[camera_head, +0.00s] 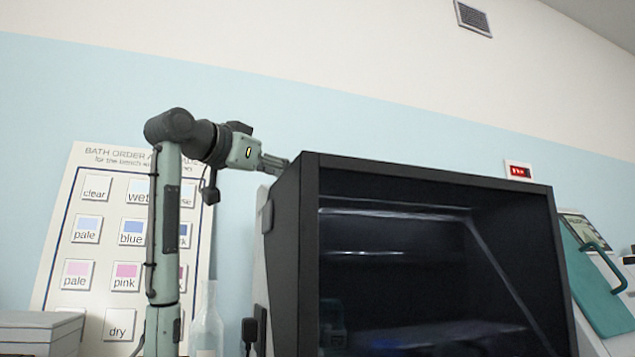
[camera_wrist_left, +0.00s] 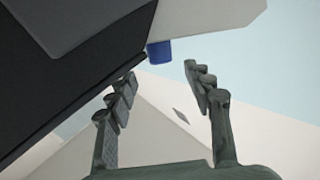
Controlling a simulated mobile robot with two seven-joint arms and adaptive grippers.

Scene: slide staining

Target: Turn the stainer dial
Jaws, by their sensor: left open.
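A large dark cabinet (camera_head: 430,177) with a glossy front, which looks like the stainer, fills the centre right of the head view. My left gripper (camera_head: 277,163) is at its upper left edge; the fingers are partly hidden there. In the left wrist view, my left gripper (camera_wrist_left: 160,76) is open, with nothing between its fingers. A short blue knob (camera_wrist_left: 159,52), which looks like the dial, sticks out from a pale housing just beyond the fingertips, apart from them. No dial shows in the head view. My right gripper is in neither view.
A bath order chart (camera_head: 107,213) stands behind my left arm. A clear bottle (camera_head: 208,325) and a grey box (camera_head: 40,333) are at lower left. A teal panel with a handle (camera_head: 595,280) is at right. A black panel (camera_wrist_left: 75,75) lies close left of the fingers.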

